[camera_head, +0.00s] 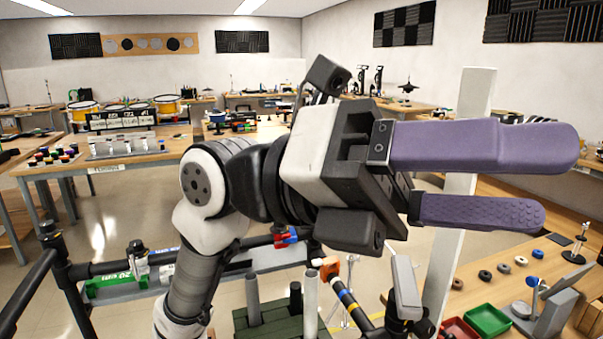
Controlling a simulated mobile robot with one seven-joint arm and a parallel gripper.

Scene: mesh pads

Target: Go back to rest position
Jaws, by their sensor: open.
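My gripper (515,182) is at the centre right of the head view, raised well above the benches. It points to the right. Its two purple fingers are apart, one above the other, with nothing between them. My arm comes up from the lower middle and bends at the white joint to the wrist. The gripper and arm hide part of the room behind them.
A wooden bench (470,295) at lower right holds a green tray (487,320), a red tray (459,331) and several small rings. A pale upright post (478,95) stands behind the fingers. A bench with drums (167,104) is at left. Open floor shows at left.

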